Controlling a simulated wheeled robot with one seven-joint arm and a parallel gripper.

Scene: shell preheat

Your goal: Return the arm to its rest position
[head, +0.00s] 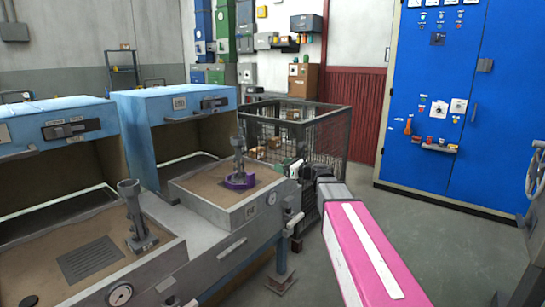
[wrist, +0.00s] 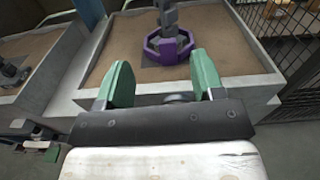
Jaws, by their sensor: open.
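My gripper (wrist: 162,72) has two green fingers, set apart with nothing between them in the wrist view. In the head view my gripper (head: 289,168) is at the right edge of the right-hand sand tray, partly hidden by my arm's end. My pink arm (head: 365,255) reaches in from the lower right. A purple ring-shaped piece (head: 240,181) sits on the sand around the foot of a grey post (head: 238,150). In the wrist view the purple piece (wrist: 168,50) lies beyond the fingertips, apart from them.
The right tray (head: 225,215) and left tray (head: 160,260) sit below blue hoods (head: 175,100). A wire mesh cage (head: 330,135) with boxes stands behind my gripper. A blue cabinet (head: 440,100) is at the right. Grey floor (head: 430,230) is open between cabinet and arm.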

